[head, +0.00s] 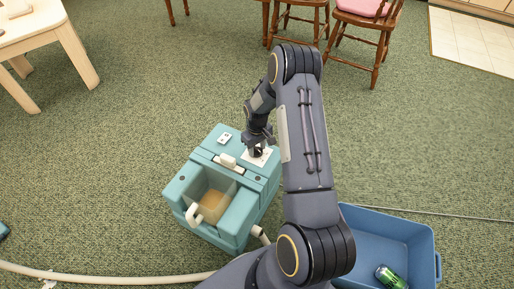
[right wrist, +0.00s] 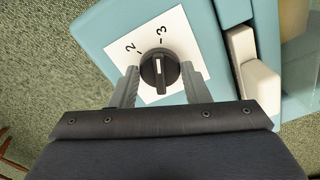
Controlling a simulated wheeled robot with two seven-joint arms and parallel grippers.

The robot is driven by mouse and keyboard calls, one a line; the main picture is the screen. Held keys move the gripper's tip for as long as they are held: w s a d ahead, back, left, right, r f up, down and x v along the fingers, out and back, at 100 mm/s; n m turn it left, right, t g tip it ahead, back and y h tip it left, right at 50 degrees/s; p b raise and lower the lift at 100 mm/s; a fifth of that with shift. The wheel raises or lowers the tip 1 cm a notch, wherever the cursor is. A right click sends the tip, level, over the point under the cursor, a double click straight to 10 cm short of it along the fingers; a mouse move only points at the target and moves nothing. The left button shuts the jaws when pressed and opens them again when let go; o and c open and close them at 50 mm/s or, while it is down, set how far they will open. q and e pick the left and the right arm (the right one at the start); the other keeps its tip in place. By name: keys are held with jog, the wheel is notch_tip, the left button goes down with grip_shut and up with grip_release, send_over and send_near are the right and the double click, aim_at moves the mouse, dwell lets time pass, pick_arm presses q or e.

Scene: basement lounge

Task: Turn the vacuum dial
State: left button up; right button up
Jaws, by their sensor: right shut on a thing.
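The vacuum (head: 172,190) is a teal box standing on the carpet, with a clear tank of brownish liquid at its near side. Its black dial (right wrist: 160,72) sits on a white plate (right wrist: 177,30) printed with 2 and 3. The pale line on the dial points upward in the right wrist view, roughly toward the 3. My right gripper (right wrist: 160,84) has one finger on each side of the dial and is shut on it. In the head view the right gripper (head: 258,148) covers most of the dial. My left gripper is out of view.
A blue bin (head: 430,240) with a green can (head: 390,277) stands to the right of the vacuum. A pale hose (head: 120,279) runs along the floor at the front left. A wooden table (head: 40,35) and chairs (head: 355,40) stand farther back. Open carpet lies between.

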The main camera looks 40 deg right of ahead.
aim_at(257, 149)
jog(key=shift+m, duration=0.6)
jog(key=o, duration=1)
notch_tip(257, 149, up, 7)
jog(key=shift+f+p, duration=0.15)
jog(key=shift+p, duration=0.9)
jog(key=shift+r, duration=0.55)
jog(key=shift+r, duration=0.1)
